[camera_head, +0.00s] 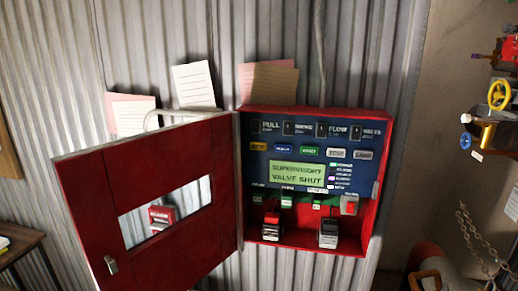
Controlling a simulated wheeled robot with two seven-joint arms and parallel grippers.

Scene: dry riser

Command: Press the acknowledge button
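The red alarm panel box (310,111) hangs on the corrugated wall with its door (100,172) swung open to the left. Its blue face (262,166) carries a row of buttons: yellow (259,146), blue (283,148), green (309,150) and two pale ones (337,153). Their labels are too small to read, so I cannot tell which is the acknowledge button. The green display (297,175) reads "SUPERVISORY VALVE SHUT". A magenta light shows among the small lamps (332,178) to its right. Neither gripper is in view.
Two dark blocks (328,233) stand in the bottom of the box, and a red switch (349,205) is at its lower right. Papers (194,86) hang above the door. Valves with a yellow handwheel (498,95) and a chain (470,235) are at the right.

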